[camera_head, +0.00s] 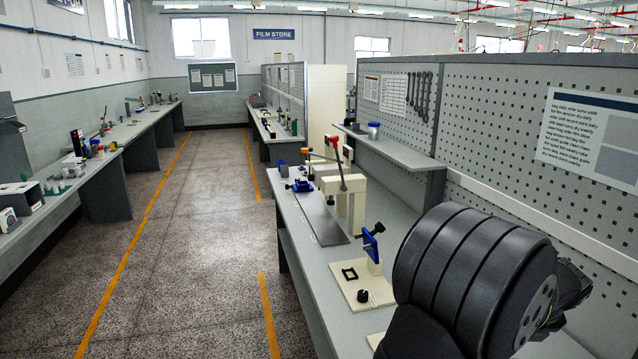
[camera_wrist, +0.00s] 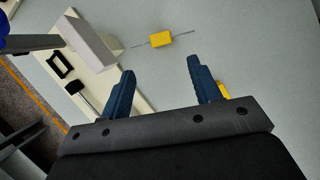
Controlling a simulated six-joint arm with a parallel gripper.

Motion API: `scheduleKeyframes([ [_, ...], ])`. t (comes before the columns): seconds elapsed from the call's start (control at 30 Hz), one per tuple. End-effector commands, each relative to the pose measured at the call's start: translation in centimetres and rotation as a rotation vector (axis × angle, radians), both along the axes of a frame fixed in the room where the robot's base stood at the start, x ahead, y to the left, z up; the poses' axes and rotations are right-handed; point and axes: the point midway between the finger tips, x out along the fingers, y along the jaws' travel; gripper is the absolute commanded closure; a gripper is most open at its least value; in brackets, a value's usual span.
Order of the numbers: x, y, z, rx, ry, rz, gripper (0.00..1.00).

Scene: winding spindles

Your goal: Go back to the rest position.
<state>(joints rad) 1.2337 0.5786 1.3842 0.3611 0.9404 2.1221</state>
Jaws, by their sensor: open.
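My gripper (camera_wrist: 158,85) shows in the wrist view with its two dark blue fingers spread apart and nothing between them. It is above the grey bench top. A yellow block (camera_wrist: 160,40) with a thin rod out of each side lies on the bench beyond the fingertips, apart from them. Another yellow piece (camera_wrist: 223,90) shows partly behind the right finger. In the head view my dark arm fills the lower right, and the gripper itself is hidden there.
A cream base plate (camera_head: 352,291) with a black square frame (camera_head: 349,274), a black knob (camera_head: 363,296) and a blue clamp (camera_head: 372,242) stands on the bench. A cream press with a red lever (camera_head: 337,155) stands behind it. A shelf (camera_head: 390,147) and pegboard (camera_head: 530,110) border the right side.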

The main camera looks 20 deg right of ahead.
Motion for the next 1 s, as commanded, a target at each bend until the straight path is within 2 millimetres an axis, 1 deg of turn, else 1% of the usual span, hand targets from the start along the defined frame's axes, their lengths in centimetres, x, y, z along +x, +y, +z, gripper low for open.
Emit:
scheduleKeyframes([
  [0.03, 0.4, -0.1, -1.3, 0.006, 0.002, 0.002, 0.43],
  [0.1, 1.0, -0.3, -2.7, 0.005, 0.002, 0.002, 0.43],
  [0.6, 4.4, -1.8, -11.9, 0.003, 0.002, 0.002, 0.43],
  [0.63, 4.4, -1.9, -10.4, -0.005, -0.001, 0.002, 0.43],
  [0.8, 4.3, -1.8, -6.8, -0.004, 0.000, 0.001, 0.43],
  [1.0, 0.5, -1.7, -4.9, -0.001, 0.000, -0.004, 0.43],
])
